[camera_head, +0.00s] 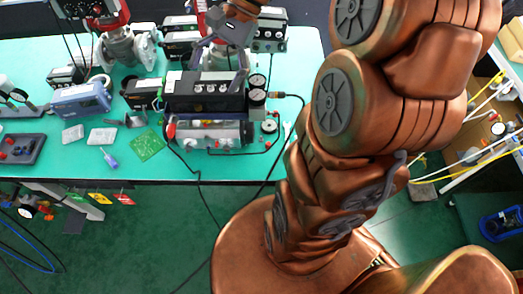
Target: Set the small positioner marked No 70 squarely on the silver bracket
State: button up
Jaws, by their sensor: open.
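My gripper (220,60) is open at the top middle of the view, above the back of the green bench, with its fingers pointing down. Several black positioner-like boxes stand near it: one behind left (181,38), one behind right (270,36), and a smaller one to the front left (141,92). No label can be read, so I cannot tell which is No 70. A large black unit (205,92) sits on a silver cylinder assembly (210,134) in front of the gripper. I cannot make out the silver bracket for certain. The gripper hides part of the silver valve behind it.
The green bench (60,165) is crowded. A blue instrument (80,99), a green circuit board (146,145), a dark tray (20,148) and pressure gauges (257,88) lie on it. Cables hang over its front edge. A shelf stands at the right.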

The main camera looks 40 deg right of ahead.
jog(key=s+a+f+n+h, duration=0.1)
jog(key=s+f+n+h, duration=0.2)
jog(key=s+n, duration=0.3)
jog(key=s+a+f+n+g+h, duration=0.1)
jog(key=s+f+n+h, duration=0.3)
jog(key=s, duration=0.8)
jog(key=shift+s+f+n, duration=0.25)
jog(key=shift+f+n, duration=0.35)
jog(key=shift+n, duration=0.4)
